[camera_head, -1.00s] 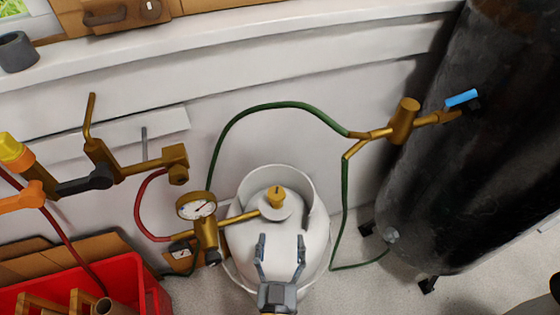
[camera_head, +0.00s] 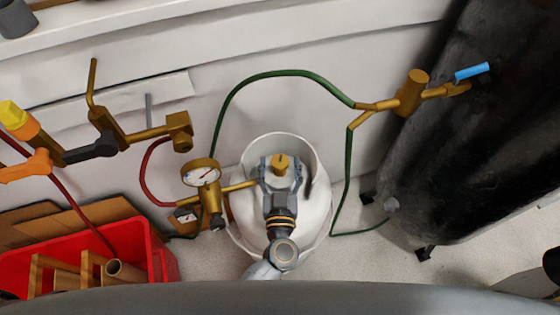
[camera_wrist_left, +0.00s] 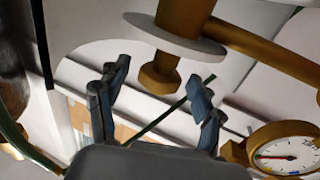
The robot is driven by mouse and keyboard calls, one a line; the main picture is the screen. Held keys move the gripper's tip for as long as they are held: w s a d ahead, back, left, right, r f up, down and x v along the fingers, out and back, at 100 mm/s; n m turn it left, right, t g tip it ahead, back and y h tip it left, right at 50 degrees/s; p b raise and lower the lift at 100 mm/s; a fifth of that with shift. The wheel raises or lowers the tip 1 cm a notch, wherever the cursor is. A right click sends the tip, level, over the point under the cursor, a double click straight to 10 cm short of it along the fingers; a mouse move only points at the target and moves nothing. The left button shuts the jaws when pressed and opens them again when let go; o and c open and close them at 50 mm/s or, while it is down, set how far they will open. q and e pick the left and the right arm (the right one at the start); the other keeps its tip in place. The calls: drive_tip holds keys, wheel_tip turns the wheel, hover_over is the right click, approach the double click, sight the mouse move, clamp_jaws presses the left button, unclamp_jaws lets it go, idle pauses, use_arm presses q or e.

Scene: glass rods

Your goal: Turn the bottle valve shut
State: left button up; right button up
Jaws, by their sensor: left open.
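The white gas bottle (camera_head: 316,205) stands on the floor at the wall, with a raised white collar around its top. Its brass valve knob (camera_head: 280,160) sits on top at the centre; it also shows in the wrist view (camera_wrist_left: 158,78). My left gripper (camera_head: 281,164) is open over the bottle top, with one finger on each side of the knob in the head view. In the left wrist view its fingertips (camera_wrist_left: 160,78) are apart, with the knob's end between them. I cannot tell whether either finger touches it. My right gripper is not in view.
A pressure gauge (camera_head: 200,173) on brass fittings stands just left of the bottle. A green hose (camera_head: 285,73) arches behind it to a brass fitting (camera_head: 410,92) by a big black tank (camera_head: 450,140). A red crate (camera_head: 135,240) is at lower left.

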use_arm(q)
drive_tip(key=shift+w, duration=0.5)
drive_tip(key=c, duration=1.2)
drive_tip(key=shift+o, duration=0.2)
